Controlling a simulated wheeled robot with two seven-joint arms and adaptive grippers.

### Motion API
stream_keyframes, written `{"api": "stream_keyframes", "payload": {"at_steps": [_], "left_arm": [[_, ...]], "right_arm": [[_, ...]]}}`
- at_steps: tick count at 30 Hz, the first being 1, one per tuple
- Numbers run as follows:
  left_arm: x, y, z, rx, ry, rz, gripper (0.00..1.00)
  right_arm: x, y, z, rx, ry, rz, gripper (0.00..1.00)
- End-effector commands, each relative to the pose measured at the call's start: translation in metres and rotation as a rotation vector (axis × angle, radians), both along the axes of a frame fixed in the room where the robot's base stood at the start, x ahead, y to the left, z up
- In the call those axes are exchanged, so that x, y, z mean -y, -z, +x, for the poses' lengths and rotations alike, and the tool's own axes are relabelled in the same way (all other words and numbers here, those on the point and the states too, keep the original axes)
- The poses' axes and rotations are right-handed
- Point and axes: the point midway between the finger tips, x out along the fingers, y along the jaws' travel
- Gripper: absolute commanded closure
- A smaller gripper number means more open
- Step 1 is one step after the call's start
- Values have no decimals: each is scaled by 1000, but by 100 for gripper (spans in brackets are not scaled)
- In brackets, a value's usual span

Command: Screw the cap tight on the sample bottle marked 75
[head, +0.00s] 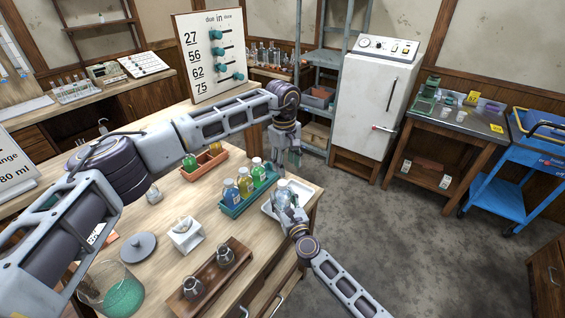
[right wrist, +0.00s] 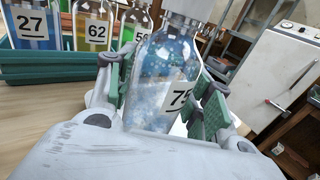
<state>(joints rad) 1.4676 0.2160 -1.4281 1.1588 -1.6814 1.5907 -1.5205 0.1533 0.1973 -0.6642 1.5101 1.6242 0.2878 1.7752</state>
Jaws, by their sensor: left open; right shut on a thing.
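The sample bottle marked 75 (right wrist: 165,75) is clear with pale blue contents and stands roughly upright. My right gripper (right wrist: 165,100) is shut on its body, with green finger pads on both sides. In the right wrist view a white cap (right wrist: 195,8) sits at the bottle's top, cut by the picture edge; how tight it is cannot be told. In the head view the bottle (head: 281,195) is at the white tray (head: 307,188) near the table's right edge. My left gripper (head: 286,155) is open and empty above and slightly beyond the bottle, pointing down.
A teal rack (head: 234,210) left of the bottle holds bottles marked 27 (right wrist: 31,28), 62 (right wrist: 95,30) and 56 (right wrist: 135,22). An orange rack (head: 204,168) stands behind it. A wooden flask holder (head: 208,283) and a glass jar (head: 112,290) are nearer.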

Motion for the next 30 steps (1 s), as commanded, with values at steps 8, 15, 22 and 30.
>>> {"api": "stream_keyframes", "payload": {"at_steps": [8,15,22,30], "left_arm": [[-1,-2,0,-10,-219,4,53],[-2,-3,1,-19,-411,7,53],[-4,-3,1,-27,-594,11,53],[-5,-4,1,-36,-809,15,53]], "right_arm": [[0,0,0,0,0,0,100],[0,0,0,0,0,0,100],[0,0,0,0,0,0,100],[0,0,0,0,0,0,100]]}}
